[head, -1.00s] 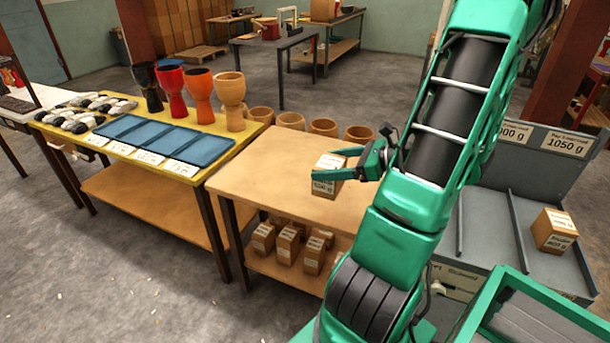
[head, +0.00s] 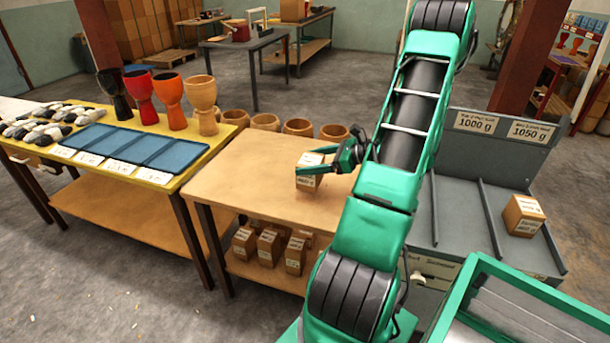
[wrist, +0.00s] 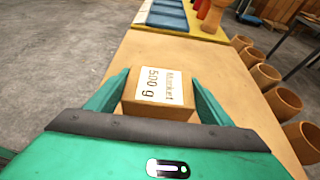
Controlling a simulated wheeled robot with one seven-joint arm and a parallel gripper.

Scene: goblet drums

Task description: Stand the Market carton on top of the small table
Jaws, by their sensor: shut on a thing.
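The Market carton (wrist: 157,100) is a small brown box with a white label reading "Market 500 g" in the wrist view. My gripper (wrist: 157,95) has a finger on each side of it and is shut on it. In the head view the carton (head: 310,176) is over the wooden-topped table (head: 250,190); I cannot tell whether it touches the top. A smaller grey table (head: 245,43) stands farther back. I cannot tell which of the two the task calls the small table.
Several cartons (head: 268,247) stand on the shelf below the wooden top. A yellow-topped table (head: 165,172) with goblet drums (head: 203,100) is at left. Wooden cups (head: 297,127) line the far side. A grey sorting stand (head: 465,215) holds another carton (head: 523,215) at right.

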